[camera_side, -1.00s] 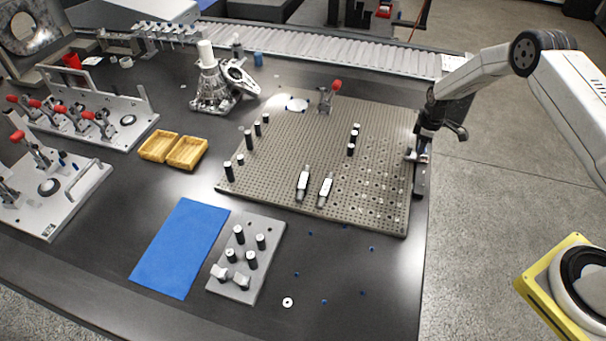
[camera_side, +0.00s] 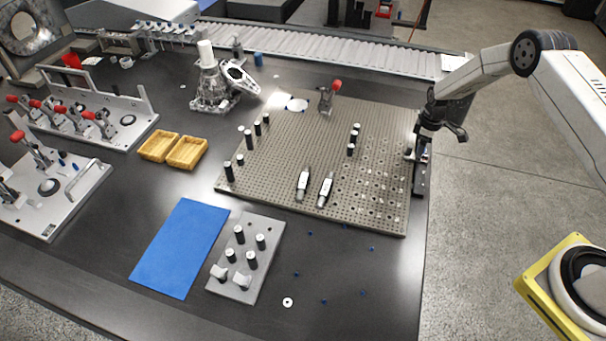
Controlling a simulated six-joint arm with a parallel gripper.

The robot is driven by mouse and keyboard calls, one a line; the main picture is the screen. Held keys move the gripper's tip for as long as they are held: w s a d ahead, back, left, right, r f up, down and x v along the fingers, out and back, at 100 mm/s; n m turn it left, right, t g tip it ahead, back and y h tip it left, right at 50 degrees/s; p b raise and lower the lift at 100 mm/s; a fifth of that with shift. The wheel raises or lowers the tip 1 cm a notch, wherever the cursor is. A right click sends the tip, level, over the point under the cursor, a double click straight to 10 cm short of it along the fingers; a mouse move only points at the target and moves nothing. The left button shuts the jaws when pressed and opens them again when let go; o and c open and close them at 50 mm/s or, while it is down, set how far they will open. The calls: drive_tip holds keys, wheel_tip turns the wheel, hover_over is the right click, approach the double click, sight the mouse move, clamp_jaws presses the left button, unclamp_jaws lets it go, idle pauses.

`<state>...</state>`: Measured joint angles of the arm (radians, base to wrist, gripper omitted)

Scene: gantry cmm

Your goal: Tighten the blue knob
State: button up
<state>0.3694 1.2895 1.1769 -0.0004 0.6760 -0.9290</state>
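My gripper (camera_side: 417,152) points down at the right edge of a grey perforated plate (camera_side: 300,140). It is just above or touching a narrow dark block (camera_side: 420,180) there; I cannot tell which. Its fingers are small and dark in this view, so their opening is unclear. No blue knob can be made out at my gripper. Small blue pieces (camera_side: 372,249) lie scattered on the dark table in front of the plate. A small blue cylinder (camera_side: 258,59) stands far back on the table, well away from my gripper.
The plate bears black pins, two white-topped parts (camera_side: 326,189) and a red-handled clamp (camera_side: 326,97). Left are yellow bins (camera_side: 187,153), a blue mat (camera_side: 170,262), a grey block with pins (camera_side: 235,291) and clamp fixtures (camera_side: 75,195). The table's front right is mostly clear.

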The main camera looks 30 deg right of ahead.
drive_tip(key=shift+r, duration=0.15)
drive_tip(key=shift+r, duration=3.75)
drive_tip(key=shift+a+r, duration=0.3)
drive_tip(key=shift+r, duration=0.1)
drive_tip(key=s+a+r+m+t, duration=0.2)
drive_tip(key=s+a+r+m, duration=0.3)
drive_tip(key=s+a+r, duration=1)
drive_tip(key=s+a+m, duration=0.1)
drive_tip(key=s+a, duration=0.3)
drive_tip(key=s, duration=0.4)
drive_tip(key=shift+r+t, duration=0.2)
drive_tip(key=shift+t, duration=0.1)
